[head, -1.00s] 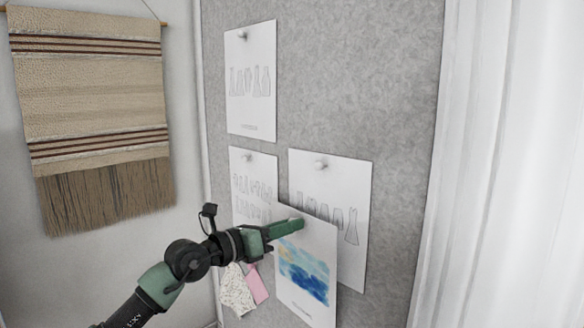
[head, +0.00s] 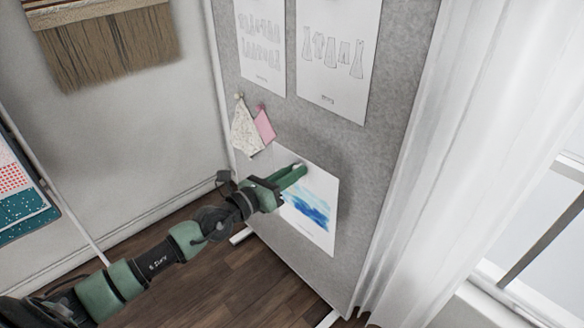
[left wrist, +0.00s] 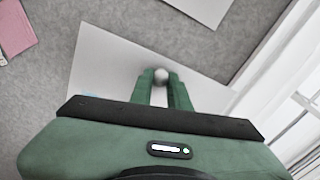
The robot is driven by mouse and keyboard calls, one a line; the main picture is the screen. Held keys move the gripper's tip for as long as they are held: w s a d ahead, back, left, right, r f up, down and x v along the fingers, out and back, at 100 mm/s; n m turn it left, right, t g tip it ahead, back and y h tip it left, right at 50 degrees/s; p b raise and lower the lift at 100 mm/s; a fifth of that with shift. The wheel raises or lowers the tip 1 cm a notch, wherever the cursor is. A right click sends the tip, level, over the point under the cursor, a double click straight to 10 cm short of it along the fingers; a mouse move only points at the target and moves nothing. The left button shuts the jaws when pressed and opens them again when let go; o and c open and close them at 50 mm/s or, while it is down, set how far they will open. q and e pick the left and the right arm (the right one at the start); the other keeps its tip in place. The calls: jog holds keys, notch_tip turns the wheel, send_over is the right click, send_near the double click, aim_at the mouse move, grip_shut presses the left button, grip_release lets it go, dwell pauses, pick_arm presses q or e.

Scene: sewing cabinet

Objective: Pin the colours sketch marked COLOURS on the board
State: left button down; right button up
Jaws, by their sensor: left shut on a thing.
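The colours sketch (head: 310,208) is a white sheet with a blue and pale yellow wash, low on the grey board (head: 345,150) in the head view. My left gripper (head: 300,170) is at the sheet's upper part, shut on a pale round pin head. In the left wrist view the pin (left wrist: 160,75) shows between the two fingertips, with the white sheet (left wrist: 105,55) behind it. The sheet looks close to the board; I cannot tell whether the pin is in the board. Any caption on the sheet is too small to read. My right gripper is not in view.
Two white garment sketches (head: 338,55) (head: 262,45) hang above. A patterned swatch (head: 246,128) and a pink swatch (head: 265,125) hang at the upper left of the sheet. A white curtain (head: 460,130) borders the board's right edge.

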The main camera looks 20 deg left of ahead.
pick_arm(q)
jog(key=shift+x, duration=0.8)
send_near(337, 146)
jog(key=shift+b+x, duration=1.1)
jog(key=shift+x, duration=1.8)
jog(key=shift+w+r, duration=0.1)
jog(key=shift+w, duration=0.2)
jog(key=c, duration=1.3)
grip_release()
